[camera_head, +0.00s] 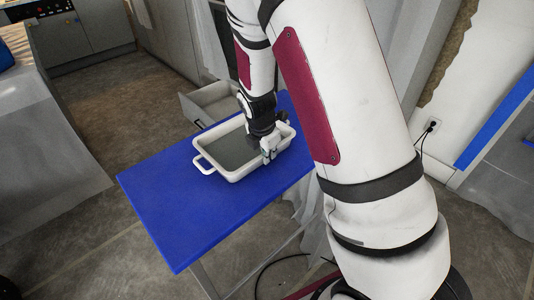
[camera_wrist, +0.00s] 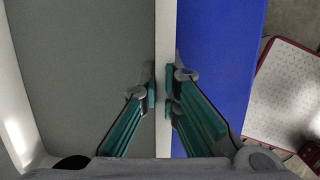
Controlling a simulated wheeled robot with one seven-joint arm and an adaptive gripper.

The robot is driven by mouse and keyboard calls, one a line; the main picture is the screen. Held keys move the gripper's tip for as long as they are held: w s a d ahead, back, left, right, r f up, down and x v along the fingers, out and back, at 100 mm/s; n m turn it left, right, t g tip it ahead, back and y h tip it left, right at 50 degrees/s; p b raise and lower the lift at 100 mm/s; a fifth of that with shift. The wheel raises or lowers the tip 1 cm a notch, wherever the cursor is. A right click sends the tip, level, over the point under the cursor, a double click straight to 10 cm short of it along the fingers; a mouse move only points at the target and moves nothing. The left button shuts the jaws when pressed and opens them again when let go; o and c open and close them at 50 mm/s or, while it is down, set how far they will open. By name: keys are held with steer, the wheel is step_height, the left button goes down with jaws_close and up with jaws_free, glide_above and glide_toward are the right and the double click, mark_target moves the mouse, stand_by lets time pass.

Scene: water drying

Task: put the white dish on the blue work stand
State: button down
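The white dish (camera_head: 234,178) is a rectangular tray with a grey inside and a loop handle at its left end. It is upright over the blue work stand (camera_head: 180,220) and looks to rest on it; its underside is hidden. My gripper (camera_head: 268,152) is at the dish's right side, pointing down. In the wrist view, my gripper's teal fingers (camera_wrist: 161,88) lie on either side of the dish's white wall (camera_wrist: 166,30), pinching it. The dish's inside fills the left of that view, and the blue stand top (camera_wrist: 215,50) shows to the right.
The front left of the stand top is bare. An open drawer (camera_head: 208,103) sits just behind the stand. A grey-covered counter (camera_head: 50,130) stands at the left, with floor between. A wall socket (camera_head: 432,125) with a cable is at the right.

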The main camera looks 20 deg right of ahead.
steer(key=shift+f, duration=0.1)
steer(key=c, duration=1.8)
jaws_free()
steer(key=p+v, duration=0.1)
steer(key=v, duration=1.1)
steer(key=s+a+r+m+y, duration=0.1)
steer(key=s+r+m, duration=0.9)
steer(key=s+r, duration=0.2)
steer(key=s+a+r+m, duration=0.1)
steer(key=s+r+m, duration=0.1)
steer(key=s+m, duration=0.3)
steer(key=s+a+r+m+y, duration=0.1)
steer(key=s+m, duration=0.5)
steer(key=s, duration=0.5)
steer(key=shift+s+a+r+t, duration=0.2)
steer(key=shift+r+t, duration=0.1)
steer(key=shift+r, duration=0.1)
steer(key=shift+r, duration=0.15)
